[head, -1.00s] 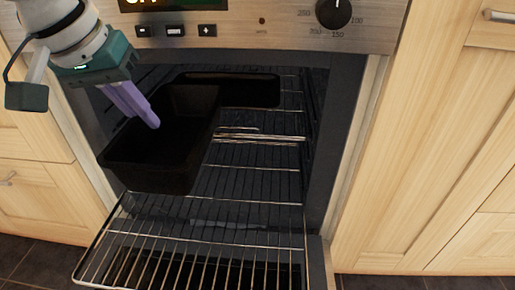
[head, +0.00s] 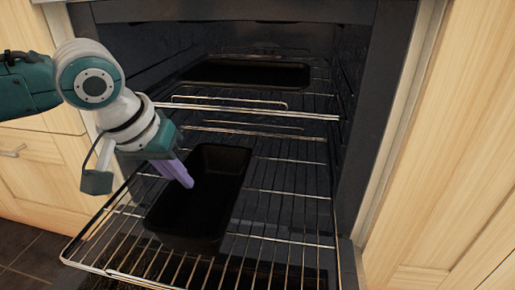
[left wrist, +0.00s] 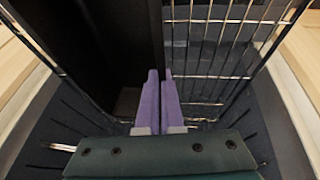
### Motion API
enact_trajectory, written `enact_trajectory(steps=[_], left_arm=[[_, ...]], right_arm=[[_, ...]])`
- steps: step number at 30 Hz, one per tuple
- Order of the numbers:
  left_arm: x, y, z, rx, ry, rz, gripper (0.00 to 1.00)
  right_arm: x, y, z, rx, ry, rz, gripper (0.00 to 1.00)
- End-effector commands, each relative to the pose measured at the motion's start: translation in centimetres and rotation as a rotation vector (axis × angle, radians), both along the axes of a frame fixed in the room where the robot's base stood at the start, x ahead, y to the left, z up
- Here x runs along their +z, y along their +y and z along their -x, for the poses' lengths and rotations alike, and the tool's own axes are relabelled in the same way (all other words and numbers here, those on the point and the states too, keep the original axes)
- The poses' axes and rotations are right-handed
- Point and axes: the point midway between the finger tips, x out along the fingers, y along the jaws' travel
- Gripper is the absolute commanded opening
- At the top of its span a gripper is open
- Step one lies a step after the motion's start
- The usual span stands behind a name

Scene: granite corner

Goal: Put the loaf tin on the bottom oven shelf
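The black loaf tin (head: 207,178) is over the pulled-out lower wire shelf (head: 282,252), its long side running into the oven. I cannot tell whether it rests on the wires or hangs just above them. My left gripper (head: 187,181) is at the tin's left wall, its purple fingers close together with the thin wall between them. In the left wrist view the fingers (left wrist: 160,92) nearly meet at the edge of the dark tin (left wrist: 115,45). My right gripper is not in view.
A dark tin or tray (head: 250,73) stands on the upper oven shelf (head: 300,115). The oven's side walls and wooden cupboard fronts (head: 455,150) flank the opening. Bare shelf wires lie to the right of the loaf tin.

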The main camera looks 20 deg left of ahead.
Motion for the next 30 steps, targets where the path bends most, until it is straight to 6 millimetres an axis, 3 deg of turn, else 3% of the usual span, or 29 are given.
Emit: enact_trajectory(steps=[1, 3, 14, 22, 30], left_arm=[[-1.55, 0.01, -0.01, 0.001, 0.000, 0.000, 0.00], [-2.14, 0.02, -0.02, 0.001, -0.001, 0.000, 0.00], [-2.16, 0.00, -0.03, 0.002, -0.001, 0.001, 0.00], [-2.22, 0.02, 0.01, 0.001, 0.000, 0.000, 0.32], [-2.12, 0.03, -0.01, 0.000, 0.000, 0.000, 0.33]], right_arm=[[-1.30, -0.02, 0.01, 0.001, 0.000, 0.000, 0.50], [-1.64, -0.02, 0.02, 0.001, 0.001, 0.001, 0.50], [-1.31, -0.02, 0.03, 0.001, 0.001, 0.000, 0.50], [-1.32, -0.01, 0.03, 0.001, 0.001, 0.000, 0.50], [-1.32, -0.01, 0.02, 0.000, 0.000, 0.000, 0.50]])
